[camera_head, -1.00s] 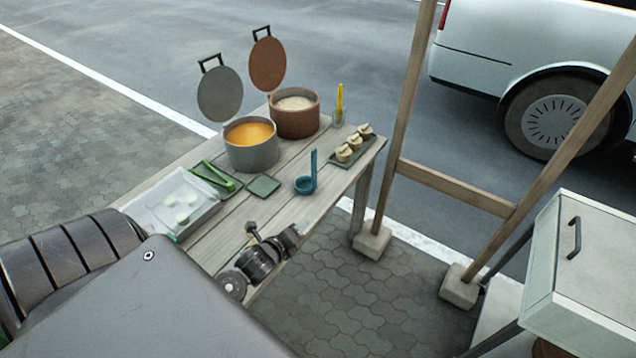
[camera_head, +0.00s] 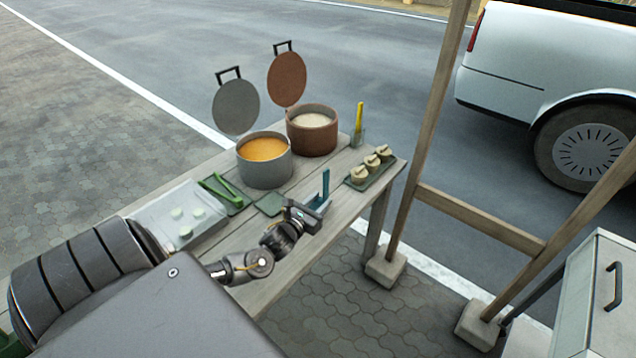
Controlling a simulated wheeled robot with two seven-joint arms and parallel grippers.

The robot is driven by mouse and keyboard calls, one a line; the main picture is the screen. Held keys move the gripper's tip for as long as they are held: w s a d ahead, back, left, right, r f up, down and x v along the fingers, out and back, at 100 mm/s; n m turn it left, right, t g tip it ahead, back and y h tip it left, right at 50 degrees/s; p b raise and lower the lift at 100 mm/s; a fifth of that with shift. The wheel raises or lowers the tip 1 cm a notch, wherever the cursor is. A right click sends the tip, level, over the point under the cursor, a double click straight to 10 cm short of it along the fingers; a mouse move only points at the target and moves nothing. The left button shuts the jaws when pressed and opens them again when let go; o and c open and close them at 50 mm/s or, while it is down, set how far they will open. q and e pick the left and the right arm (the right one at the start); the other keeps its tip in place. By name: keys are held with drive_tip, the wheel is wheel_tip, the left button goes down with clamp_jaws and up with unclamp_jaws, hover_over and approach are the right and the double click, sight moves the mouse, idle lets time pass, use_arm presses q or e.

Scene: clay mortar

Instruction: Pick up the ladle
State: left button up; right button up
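The teal ladle (camera_head: 326,182) stands near the table's right edge with its handle upright. Its bowl is mostly hidden behind my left gripper (camera_head: 314,206). The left gripper reaches in from the lower left, low over the table and right at the ladle's bowl. The fingers are too small and covered to tell whether they are open or touching the ladle. My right gripper is not in view.
A grey pot of orange soup (camera_head: 265,166) and a brown pot (camera_head: 312,136) stand behind the ladle. A tray of buns (camera_head: 376,174) is to its right. A green square mat (camera_head: 270,204), green tongs (camera_head: 222,189) and a white tray (camera_head: 158,216) lie left. A wooden post (camera_head: 428,130) rises beyond the table.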

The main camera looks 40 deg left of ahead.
sight(328, 193)
use_arm(q)
drive_tip(key=shift+w+a+r, duration=0.1)
drive_tip(key=shift+w, duration=0.35)
drive_tip(key=w, duration=0.1)
drive_tip(key=w+p, duration=0.1)
drive_tip(key=w, duration=0.2)
drive_tip(key=shift+w+a+f, duration=0.2)
drive_tip(key=shift+w+f, duration=0.05)
clamp_jaws()
